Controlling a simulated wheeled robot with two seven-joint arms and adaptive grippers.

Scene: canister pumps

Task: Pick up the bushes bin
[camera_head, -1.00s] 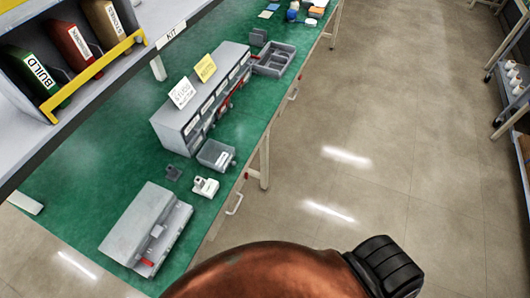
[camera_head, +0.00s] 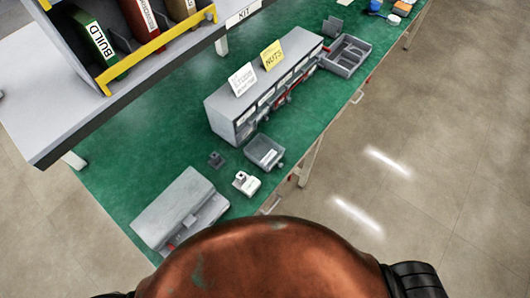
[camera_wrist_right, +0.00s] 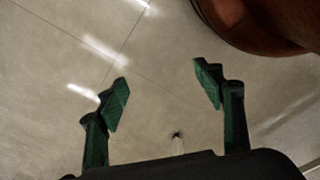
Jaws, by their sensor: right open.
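A small open grey bin (camera_head: 264,151) sits on the green bench in front of the drawer cabinet. Its label is too small to read, so I cannot tell for sure that it is the bushes bin. My right gripper (camera_wrist_right: 164,88) shows in the right wrist view, with its green-padded fingers wide apart and nothing between them. Only floor lies beyond the fingers. Neither gripper shows in the head view, and the left gripper is not seen.
The grey drawer cabinet (camera_head: 222,121) bears cards, one reading NUTS. A divided grey tray (camera_head: 347,57), a small white device (camera_head: 247,183) and a larger grey box (camera_head: 180,207) stand on the bench (camera_head: 130,190). A shelf with binders (camera_head: 97,45) overhangs it. Floor (camera_head: 440,170) at right is clear.

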